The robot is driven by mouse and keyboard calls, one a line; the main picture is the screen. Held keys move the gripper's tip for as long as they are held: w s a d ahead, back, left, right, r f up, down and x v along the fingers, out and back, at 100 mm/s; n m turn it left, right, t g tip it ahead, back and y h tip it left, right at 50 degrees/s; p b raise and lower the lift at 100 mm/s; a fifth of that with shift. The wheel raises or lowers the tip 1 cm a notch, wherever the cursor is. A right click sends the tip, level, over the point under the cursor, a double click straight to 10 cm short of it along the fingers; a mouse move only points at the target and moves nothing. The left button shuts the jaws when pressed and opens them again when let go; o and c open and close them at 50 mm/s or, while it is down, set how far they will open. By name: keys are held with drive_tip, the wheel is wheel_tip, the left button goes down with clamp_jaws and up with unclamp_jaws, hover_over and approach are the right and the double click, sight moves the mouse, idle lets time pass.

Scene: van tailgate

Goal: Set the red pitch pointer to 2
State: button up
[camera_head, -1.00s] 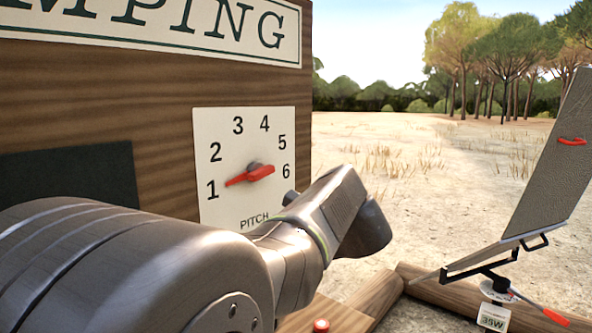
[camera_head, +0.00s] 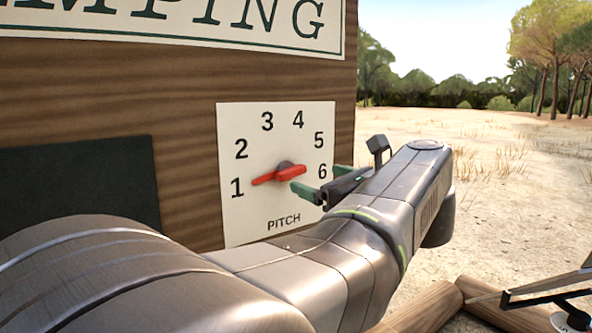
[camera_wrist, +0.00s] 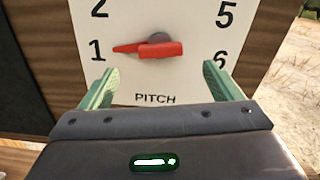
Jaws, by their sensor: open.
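The red pitch pointer (camera_head: 277,175) sits on a grey hub on the white dial plate (camera_head: 262,215), which is fixed to the wooden board and numbered 1 to 6. Its narrow end points at or very near 1; its broad end lies toward 6. The wrist view shows the same pointer (camera_wrist: 148,49) above the word PITCH. My gripper (camera_head: 318,180) is open and empty in front of the dial's lower right. In the wrist view its green fingertips (camera_wrist: 159,80) stand wide apart, below the pointer's two ends, and do not appear to touch it.
A dark panel (camera_head: 80,190) is on the board left of the dial, and a CAMPING sign (camera_head: 200,22) is above it. Wooden logs (camera_head: 440,305) lie at lower right, beside part of a black bracket (camera_head: 545,290). Open sandy ground (camera_head: 480,150) lies right of the board.

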sight(294, 170)
drive_tip(key=p+x, duration=0.1)
drive_tip(key=x, duration=0.8)
drive_tip(key=shift+c, duration=0.3)
drive_tip(key=c, duration=1.3)
drive_tip(key=shift+s+a+r+p, duration=0.1)
drive_tip(key=shift+p, duration=0.3)
